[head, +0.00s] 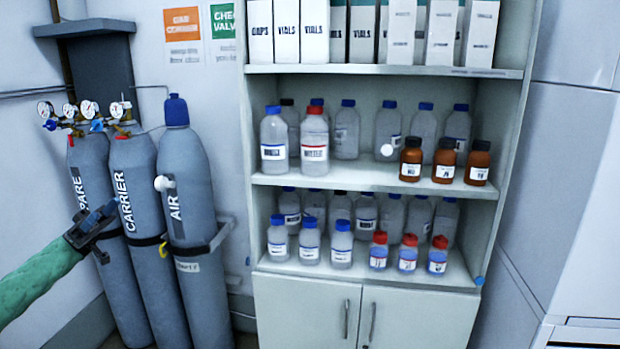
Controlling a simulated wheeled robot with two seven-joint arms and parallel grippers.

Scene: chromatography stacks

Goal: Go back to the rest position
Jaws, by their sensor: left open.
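My left gripper (108,230) comes in at the left on an arm in a green sleeve. It is dark, open and appears empty. In the picture it overlaps the grey cylinder marked CARRIER (140,265) and the edge of the one marked SPARE (92,180). I cannot tell whether it touches either. My right gripper is out of view.
A third cylinder, marked AIR (185,190), stands right of these, held by a strap. A shelf unit (375,70) holds boxes and several bottles above closed cupboard doors (310,310). A pale cabinet (570,170) stands at right.

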